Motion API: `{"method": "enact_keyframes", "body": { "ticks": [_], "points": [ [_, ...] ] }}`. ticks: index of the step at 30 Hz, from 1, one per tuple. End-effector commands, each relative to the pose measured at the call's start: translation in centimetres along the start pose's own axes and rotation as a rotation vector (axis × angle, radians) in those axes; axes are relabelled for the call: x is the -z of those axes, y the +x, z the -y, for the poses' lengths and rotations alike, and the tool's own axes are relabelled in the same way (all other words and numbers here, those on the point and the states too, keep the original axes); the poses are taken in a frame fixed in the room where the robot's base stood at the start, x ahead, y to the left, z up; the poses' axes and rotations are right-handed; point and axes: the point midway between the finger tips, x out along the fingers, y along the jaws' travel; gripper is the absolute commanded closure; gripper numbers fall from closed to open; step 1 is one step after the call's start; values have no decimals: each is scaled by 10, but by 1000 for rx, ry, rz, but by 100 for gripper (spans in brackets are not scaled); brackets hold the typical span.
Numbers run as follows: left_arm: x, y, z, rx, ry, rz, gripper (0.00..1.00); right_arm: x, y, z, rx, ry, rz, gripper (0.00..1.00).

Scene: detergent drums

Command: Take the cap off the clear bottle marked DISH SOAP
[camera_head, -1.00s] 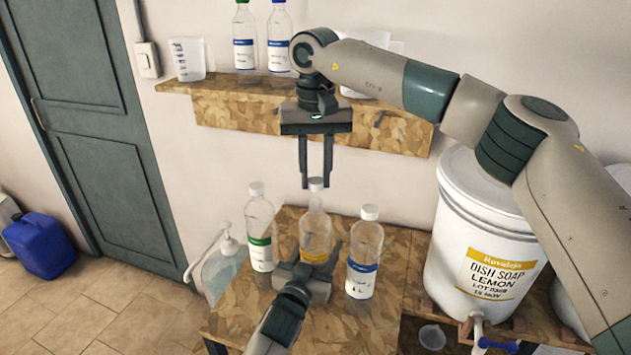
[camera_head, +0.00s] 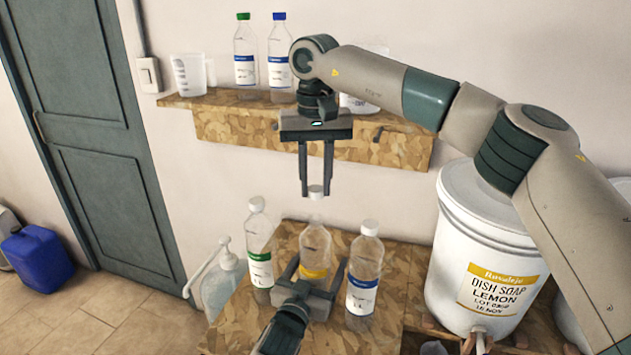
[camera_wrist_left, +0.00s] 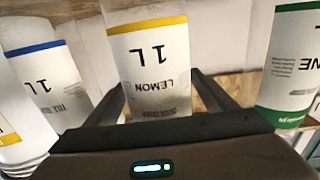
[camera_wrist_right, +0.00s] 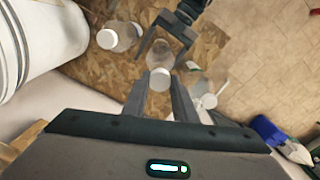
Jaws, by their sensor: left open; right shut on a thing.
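The clear bottle with a yellow label (camera_head: 314,242) stands upright on the wooden stand, between two similar bottles. In the left wrist view its label (camera_wrist_left: 155,70) reads LEMON and 1 L, upside down. My right gripper (camera_head: 316,193) is shut on the white cap (camera_head: 316,190), which appears lifted a little above the bottle's neck. The cap also shows between the fingers in the right wrist view (camera_wrist_right: 160,80). My left gripper (camera_head: 316,266) is open low down, with a finger on each side of the yellow-label bottle. Its finger contact cannot be told.
A green-label bottle (camera_head: 259,245) stands left and a blue-label bottle (camera_head: 364,272) right, both capped and close to my left gripper. A pump bottle (camera_head: 219,285) is at the left. A large white DISH SOAP drum (camera_head: 460,245) stands right. A wall shelf (camera_head: 260,125) is behind.

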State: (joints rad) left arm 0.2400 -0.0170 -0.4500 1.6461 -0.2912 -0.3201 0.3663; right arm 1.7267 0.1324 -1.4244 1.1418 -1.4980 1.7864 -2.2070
Motion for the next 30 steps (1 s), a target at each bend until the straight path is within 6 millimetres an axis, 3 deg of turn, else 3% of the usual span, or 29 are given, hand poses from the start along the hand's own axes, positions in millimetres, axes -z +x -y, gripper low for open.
{"method": "enact_keyframes", "body": {
  "ticks": [8,21,30],
  "points": [
    [-2,-28,0,0,1,0,22,0,6,0,0,0,0,100],
    [-3,-100,0,0,1,1,22,0,19,0,0,0,0,100],
    [-1,-117,0,0,0,1,22,0,21,0,0,0,0,100]
  ]
}}
